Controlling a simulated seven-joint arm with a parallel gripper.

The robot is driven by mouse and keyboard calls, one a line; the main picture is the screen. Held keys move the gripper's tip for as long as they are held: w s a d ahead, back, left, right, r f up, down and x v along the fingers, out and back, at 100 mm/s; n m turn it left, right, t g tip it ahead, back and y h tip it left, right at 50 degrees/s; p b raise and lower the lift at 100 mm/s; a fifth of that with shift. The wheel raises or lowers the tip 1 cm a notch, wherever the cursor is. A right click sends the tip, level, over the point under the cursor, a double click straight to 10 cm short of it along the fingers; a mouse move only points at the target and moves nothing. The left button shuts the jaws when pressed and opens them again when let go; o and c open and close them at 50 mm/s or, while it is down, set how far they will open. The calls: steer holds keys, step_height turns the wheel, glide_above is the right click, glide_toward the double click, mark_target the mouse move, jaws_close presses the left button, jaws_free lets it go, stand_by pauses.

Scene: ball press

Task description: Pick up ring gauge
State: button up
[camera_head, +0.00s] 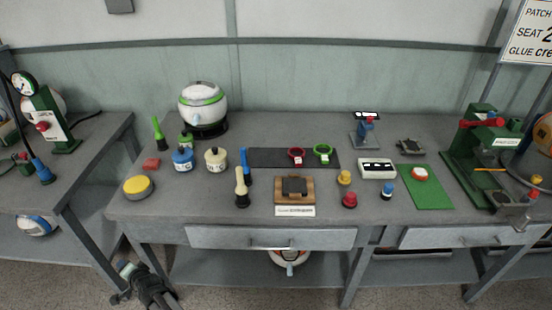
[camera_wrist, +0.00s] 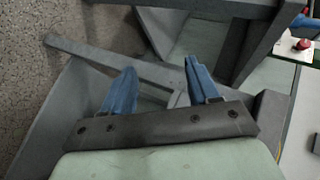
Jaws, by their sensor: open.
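Two small ring-shaped pieces with handles lie near the right end of a dark mat (camera_head: 265,157) on the bench: a red ring (camera_head: 297,155) and a green ring (camera_head: 322,151). Either could be the ring gauge; I cannot read a label on them. My gripper (camera_head: 120,283) is low at the front left in the head view, below the bench top and well apart from both rings. In the wrist view my gripper (camera_wrist: 160,72) shows two blue fingers spread apart with nothing between them. The rings do not show in the wrist view.
On the bench, bottles (camera_head: 183,158), a yellow round pad (camera_head: 138,187) and a wooden block (camera_head: 294,189) stand left and in front of the mat. A green press (camera_head: 475,150) stands at right. The bench's front edge and drawers (camera_head: 270,238) lie beside my gripper.

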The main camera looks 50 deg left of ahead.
steer(key=s+a+r, duration=0.3)
steer(key=s+r, duration=0.1)
steer(key=w+a+r+n+g, duration=0.1)
steer(key=w+a+r, duration=0.15)
steer(key=r, duration=0.45)
steer(key=w+a+r+g, duration=0.1)
steer(key=a+r, duration=0.3)
steer(key=r, duration=0.4)
steer(key=w+d+r+n+g+h, duration=0.15)
steer(key=w+r+n, duration=0.25)
steer(key=w+r, duration=1.15)
steer(key=w+d+r+n+g, duration=0.1)
steer(key=w+d+r+n, duration=0.3)
steer(key=w+r, duration=1.1)
steer(key=m+t+h, duration=0.3)
steer(key=t+h, duration=0.4)
steer(key=h, duration=0.3)
glide_above(298, 158)
steer(key=shift+g, duration=0.25)
steer(key=f, duration=2.4)
steer(key=shift+s+d+f, duration=0.1)
steer(key=shift+s+d, duration=0.05)
steer(key=shift+d, duration=0.25)
steer(key=shift+a+f, duration=0.15)
steer(key=shift+f, duration=1.2)
steer(key=shift+a+f, duration=0.15)
steer(key=shift+f, duration=1.15)
